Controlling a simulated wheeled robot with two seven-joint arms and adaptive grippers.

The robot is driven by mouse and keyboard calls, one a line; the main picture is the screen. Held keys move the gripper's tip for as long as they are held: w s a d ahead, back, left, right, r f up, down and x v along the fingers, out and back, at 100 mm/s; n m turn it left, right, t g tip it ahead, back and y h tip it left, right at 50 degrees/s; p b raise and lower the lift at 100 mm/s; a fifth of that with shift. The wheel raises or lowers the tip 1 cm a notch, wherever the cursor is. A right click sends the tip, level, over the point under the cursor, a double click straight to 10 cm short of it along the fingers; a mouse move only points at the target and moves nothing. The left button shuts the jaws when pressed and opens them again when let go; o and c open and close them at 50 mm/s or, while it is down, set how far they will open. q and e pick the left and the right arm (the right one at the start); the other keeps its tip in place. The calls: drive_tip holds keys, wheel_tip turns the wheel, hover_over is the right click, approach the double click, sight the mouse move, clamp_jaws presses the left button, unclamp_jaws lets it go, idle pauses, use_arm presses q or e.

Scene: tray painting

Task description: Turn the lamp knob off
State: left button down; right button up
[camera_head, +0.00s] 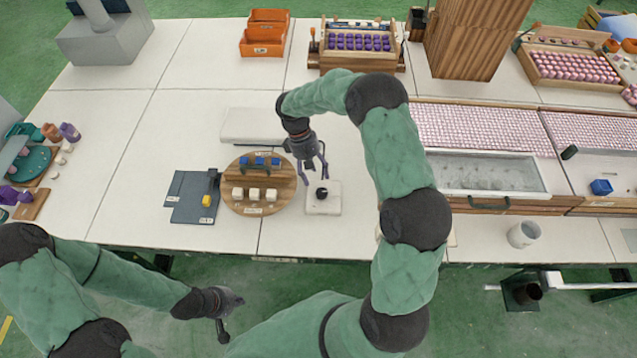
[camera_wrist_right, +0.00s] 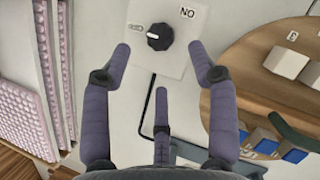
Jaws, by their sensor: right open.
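The black round lamp knob (camera_head: 322,193) sits on a white square plate (camera_head: 323,207) near the table's front edge. In the right wrist view the knob (camera_wrist_right: 160,37) has a pale mark on its left side. The white plate (camera_wrist_right: 174,62) carries a label reading "NO" in that view, at upper right, and a small label at left that I cannot read. My right gripper (camera_head: 312,176) is open above the plate; its spread fingers (camera_wrist_right: 159,60) show below and around the knob, apparently apart from it. My left gripper (camera_head: 226,314) hangs off the table's front; its jaws are unclear.
A round wooden board (camera_head: 232,205) with white and blue blocks stands close left of the plate. A dark grey panel (camera_head: 184,205) with a yellow-tipped lever lies further left. A black cord (camera_wrist_right: 150,107) runs from the plate. Bare white table (camera_head: 185,130) lies behind.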

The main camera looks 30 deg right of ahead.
drive_tip(key=shift+v, duration=2.15)
